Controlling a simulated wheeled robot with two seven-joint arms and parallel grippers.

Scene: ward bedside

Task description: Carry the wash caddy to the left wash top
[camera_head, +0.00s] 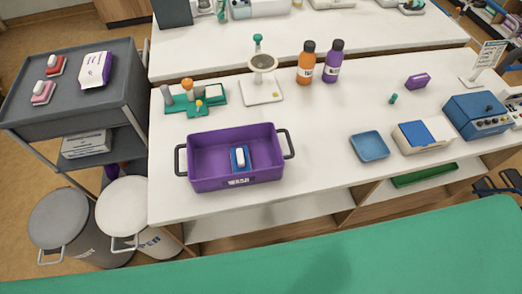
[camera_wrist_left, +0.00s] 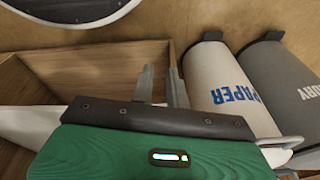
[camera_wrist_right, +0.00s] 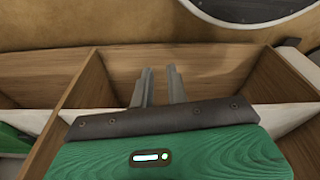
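The purple wash caddy (camera_head: 212,182) stands upright on the white top (camera_head: 320,182), towards its left front. It has a dark handle at its left end (camera_head: 180,160) and another at its right end (camera_head: 289,143). A small blue and white item (camera_head: 239,158) lies inside it. My left gripper (camera_wrist_left: 161,70) is empty, its two fingers apart, seen against a wooden shelf compartment and bins. My right gripper (camera_wrist_right: 159,68) is also empty with its fingers apart, in front of open wooden compartments. Neither gripper shows in the head view or touches the caddy.
Behind the caddy are a green rack (camera_head: 196,100), a scale-like stand (camera_head: 262,88) and two bottles (camera_head: 306,62). A blue tray (camera_head: 369,146) and a box (camera_head: 422,137) lie right. A grey cart (camera_head: 75,100) and bins (camera_head: 65,222) stand left. The top between caddy and tray is clear.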

